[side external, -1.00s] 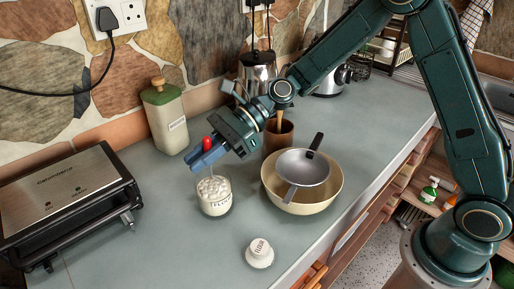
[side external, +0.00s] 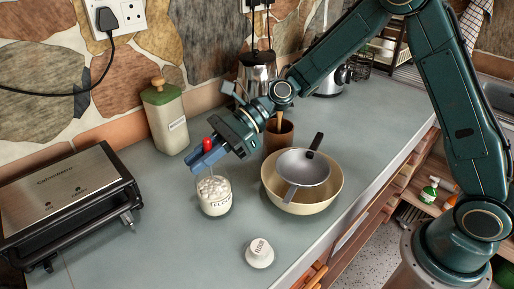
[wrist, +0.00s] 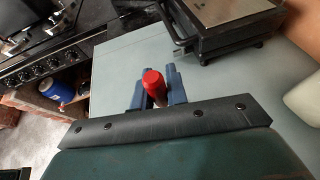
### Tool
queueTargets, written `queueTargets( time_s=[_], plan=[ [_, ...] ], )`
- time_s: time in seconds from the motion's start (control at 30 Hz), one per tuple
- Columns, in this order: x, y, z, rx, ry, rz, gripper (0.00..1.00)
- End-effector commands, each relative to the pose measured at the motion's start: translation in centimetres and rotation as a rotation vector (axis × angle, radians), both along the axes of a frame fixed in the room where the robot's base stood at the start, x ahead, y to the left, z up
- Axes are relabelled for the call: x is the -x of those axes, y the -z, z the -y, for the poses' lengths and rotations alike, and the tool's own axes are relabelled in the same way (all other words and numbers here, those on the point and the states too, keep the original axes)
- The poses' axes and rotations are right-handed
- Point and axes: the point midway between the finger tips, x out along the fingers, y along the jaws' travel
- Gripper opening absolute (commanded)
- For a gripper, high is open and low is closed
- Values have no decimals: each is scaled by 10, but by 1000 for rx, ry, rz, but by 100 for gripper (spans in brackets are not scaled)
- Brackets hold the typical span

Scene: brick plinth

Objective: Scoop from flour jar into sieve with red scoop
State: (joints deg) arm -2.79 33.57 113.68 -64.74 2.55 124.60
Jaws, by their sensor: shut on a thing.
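My gripper (side external: 207,154) is shut on the red scoop (side external: 208,144), whose red handle end also shows between the blue fingers in the wrist view (wrist: 153,84). The scoop points down over the glass flour jar (side external: 214,197), which is full of white flour. The scoop's lower end is hidden at the jar mouth, so I cannot tell how deep it is. The grey sieve (side external: 304,169) rests across the cream bowl (side external: 335,188) to the right of the jar. The jar's white lid (side external: 259,253), marked FLOUR, lies on the counter in front.
A toaster or grill (side external: 75,195) stands at the left. A brown utensil pot (side external: 278,136) is close to my gripper, behind the bowl. A metal kettle (side external: 257,72) stands at the back. The counter around the lid is clear.

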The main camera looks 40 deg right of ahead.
Motion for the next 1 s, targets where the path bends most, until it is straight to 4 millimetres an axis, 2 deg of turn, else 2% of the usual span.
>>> queueTargets(
  time_s=[1.0],
  plan=[
    [0, -45, 0, -1, -1, 2, 0]
  ],
)
